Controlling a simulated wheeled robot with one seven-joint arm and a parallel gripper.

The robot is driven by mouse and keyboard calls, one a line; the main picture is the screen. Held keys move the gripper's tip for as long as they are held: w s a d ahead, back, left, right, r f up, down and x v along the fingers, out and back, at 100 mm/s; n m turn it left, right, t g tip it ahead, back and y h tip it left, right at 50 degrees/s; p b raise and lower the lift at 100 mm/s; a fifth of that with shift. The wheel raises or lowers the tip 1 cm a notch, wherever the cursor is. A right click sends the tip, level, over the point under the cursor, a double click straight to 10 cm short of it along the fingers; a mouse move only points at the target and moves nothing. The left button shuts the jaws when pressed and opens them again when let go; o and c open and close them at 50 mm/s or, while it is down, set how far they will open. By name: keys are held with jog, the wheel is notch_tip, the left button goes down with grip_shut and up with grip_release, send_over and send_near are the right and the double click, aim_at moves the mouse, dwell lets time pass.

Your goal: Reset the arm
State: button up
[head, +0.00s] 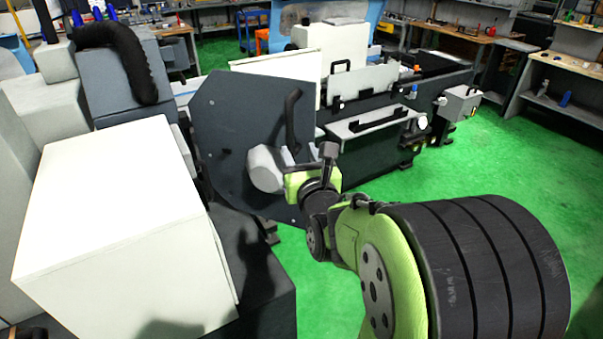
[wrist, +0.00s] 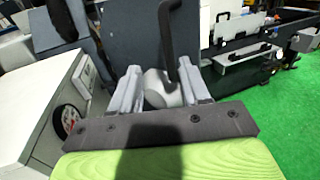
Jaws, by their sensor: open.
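My gripper (wrist: 160,69) is open in the wrist view, with one grey finger on each side. A light grey rounded hub (wrist: 160,89) shows between the fingers, with a black lever handle (wrist: 168,38) rising beside it. I cannot tell whether the fingers touch the hub. In the head view, my arm reaches from the lower right to the dark panel of the grinder (head: 225,140). The black handle (head: 292,118) stands upright there, just above my wrist. My fingers are hard to make out in that view.
A white cabinet (head: 110,210) stands close on the left. The grinder's bed and slides (head: 375,120) extend to the right behind my arm. The green floor (head: 480,165) is open at the right. Workbenches (head: 560,95) line the back and right.

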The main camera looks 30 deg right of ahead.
jog(key=shift+s+a+r, duration=0.1)
jog(key=shift+s, duration=0.25)
dwell(0.3)
jog(key=s+a+f+n+g+y, duration=0.25)
jog(key=a+n, duration=0.25)
jog(key=n, duration=0.5)
jog(key=s+a+f+n+g+y, duration=0.25)
jog(key=s+a+n, duration=0.2)
jog(key=n, duration=0.65)
jog(key=s+a+f+n+g, duration=0.2)
jog(key=s+n+g, duration=0.1)
jog(key=s+n, duration=0.4)
jog(key=s+a+f+n+g, duration=0.1)
jog(key=s+n+g, duration=0.2)
jog(key=s+n, duration=0.4)
jog(key=n, duration=0.4)
jog(key=shift+s+a+f+n+g+y, duration=0.3)
jog(key=shift+a+f, duration=0.05)
jog(key=shift+a, duration=0.05)
